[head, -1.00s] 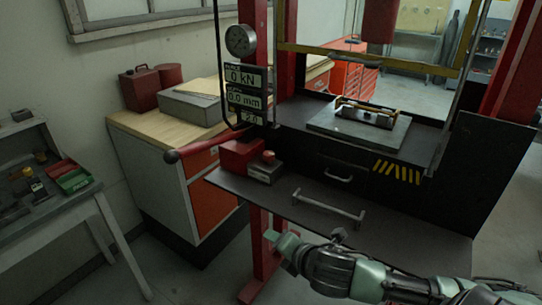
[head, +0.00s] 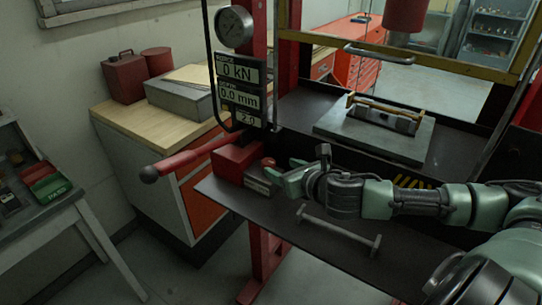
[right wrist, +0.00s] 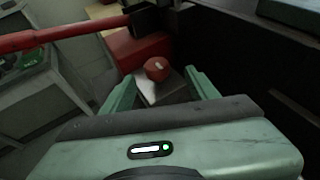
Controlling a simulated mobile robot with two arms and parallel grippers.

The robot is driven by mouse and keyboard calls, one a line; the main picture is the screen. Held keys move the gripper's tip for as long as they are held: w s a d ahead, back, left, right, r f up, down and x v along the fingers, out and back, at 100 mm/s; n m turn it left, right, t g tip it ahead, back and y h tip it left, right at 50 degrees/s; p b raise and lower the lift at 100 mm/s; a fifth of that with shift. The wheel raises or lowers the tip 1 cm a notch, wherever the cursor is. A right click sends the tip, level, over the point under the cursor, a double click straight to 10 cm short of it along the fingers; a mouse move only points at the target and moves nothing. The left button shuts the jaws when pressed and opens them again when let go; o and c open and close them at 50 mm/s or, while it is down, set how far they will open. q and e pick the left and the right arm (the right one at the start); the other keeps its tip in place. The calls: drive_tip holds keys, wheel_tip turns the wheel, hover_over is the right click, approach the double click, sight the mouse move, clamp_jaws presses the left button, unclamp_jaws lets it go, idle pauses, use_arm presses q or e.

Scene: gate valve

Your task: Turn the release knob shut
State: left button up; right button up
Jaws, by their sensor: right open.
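The release knob (right wrist: 157,69) is a small round red knob with a pale mark on top. It sits on a grey block (right wrist: 163,91) beside the red pump body (right wrist: 140,48). In the head view the knob (head: 268,162) is just left of my right gripper (head: 284,177). In the right wrist view my right gripper (right wrist: 157,90) is open, with the knob a little beyond and between its fingertips. The fingers do not appear to touch it. My left gripper is in neither view.
A red pump lever (head: 190,157) sticks out to the left above the pump. A press gauge (head: 234,27) and a display reading 0 kN (head: 238,70) hang above. A grey plate (head: 345,130) carries a specimen.

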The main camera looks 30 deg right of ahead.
sight(271, 164)
drive_tip(key=w, duration=0.1)
drive_tip(key=w+p, duration=0.1)
drive_tip(key=w+f, duration=0.1)
drive_tip(key=shift+w+a, duration=0.3)
drive_tip(key=shift+p+x, duration=0.4)
drive_tip(key=shift+x, duration=0.85)
drive_tip(key=shift+d+f, duration=0.15)
drive_tip(key=shift+f, duration=0.1)
clamp_jaws()
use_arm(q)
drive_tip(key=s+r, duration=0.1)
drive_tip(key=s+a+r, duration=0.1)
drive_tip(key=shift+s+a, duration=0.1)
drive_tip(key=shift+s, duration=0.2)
